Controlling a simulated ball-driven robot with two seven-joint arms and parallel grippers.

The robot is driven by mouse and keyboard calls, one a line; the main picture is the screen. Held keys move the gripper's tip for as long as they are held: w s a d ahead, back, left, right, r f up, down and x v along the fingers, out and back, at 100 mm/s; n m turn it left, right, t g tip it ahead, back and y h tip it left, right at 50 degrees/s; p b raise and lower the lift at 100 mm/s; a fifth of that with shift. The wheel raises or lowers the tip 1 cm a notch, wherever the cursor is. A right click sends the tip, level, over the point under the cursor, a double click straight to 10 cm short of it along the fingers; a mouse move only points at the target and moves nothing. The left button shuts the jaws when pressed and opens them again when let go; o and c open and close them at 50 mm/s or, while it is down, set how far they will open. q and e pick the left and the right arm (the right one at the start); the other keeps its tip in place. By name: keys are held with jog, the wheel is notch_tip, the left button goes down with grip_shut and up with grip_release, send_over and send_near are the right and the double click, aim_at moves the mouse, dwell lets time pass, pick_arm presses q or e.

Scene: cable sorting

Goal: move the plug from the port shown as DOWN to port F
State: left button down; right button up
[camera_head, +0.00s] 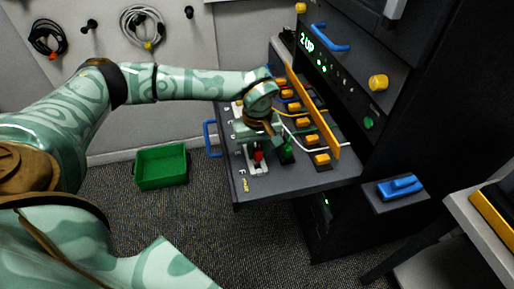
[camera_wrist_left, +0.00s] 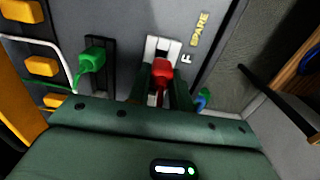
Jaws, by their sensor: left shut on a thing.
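The red plug (camera_wrist_left: 161,70) is at the white port beside the letter F (camera_wrist_left: 187,58). It also shows in the head view (camera_head: 258,156). My left gripper (camera_wrist_left: 160,88) is shut on the red plug, one finger on each side. In the head view my left gripper (camera_head: 256,140) is over the front of the drawer panel. I cannot tell how deep the plug sits in port F (camera_head: 254,169). A lit display (camera_head: 306,41) seems to read "2 UP". My right gripper is not in view.
A green plug (camera_wrist_left: 92,60) stands in a dark port next to port F. Orange blocks (camera_head: 321,159) with cables line an orange strip (camera_head: 312,108). A green bin (camera_head: 162,184) is on the floor.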

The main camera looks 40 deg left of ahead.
pick_arm(q)
jog(key=shift+f, duration=0.5)
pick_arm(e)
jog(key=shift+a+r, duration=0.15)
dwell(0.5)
pick_arm(q)
jog(key=shift+f, duration=0.9)
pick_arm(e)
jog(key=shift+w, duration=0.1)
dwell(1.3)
pick_arm(q)
jog(key=c, duration=0.7)
grip_release()
jog(key=shift+r, duration=0.15)
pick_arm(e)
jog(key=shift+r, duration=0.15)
pick_arm(q)
notch_tip(320, 180, up, 7)
jog(key=p, duration=0.6)
jog(key=shift+p, duration=0.3)
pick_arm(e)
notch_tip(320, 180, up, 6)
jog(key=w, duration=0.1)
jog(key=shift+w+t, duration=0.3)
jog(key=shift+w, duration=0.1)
pick_arm(q)
jog(key=shift+f, duration=0.2)
